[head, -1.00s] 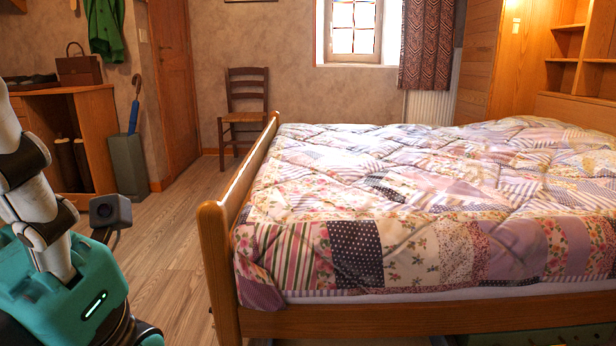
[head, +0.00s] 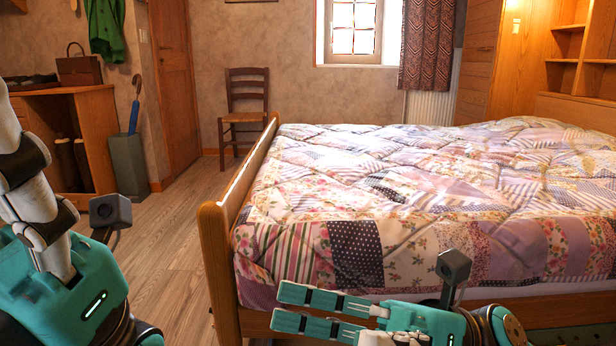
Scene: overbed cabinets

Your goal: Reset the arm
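My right gripper (head: 276,306) is in the lower middle of the head view, in front of the foot end of the bed. Its two teal and black fingers point left, with a gap between them and nothing in it. My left arm (head: 40,215) stands at the left edge, with its teal housing (head: 65,290) and a small dark camera (head: 110,210) at the lower left. The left fingers do not show, so I cannot tell their state.
A wooden bed (head: 222,270) with a patchwork quilt (head: 400,200) fills the middle and right. A chair (head: 247,105) stands by the back wall. A wooden cabinet (head: 98,130) and a grey umbrella stand (head: 128,165) are at the left. Bare floor (head: 175,235) lies left of the bed.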

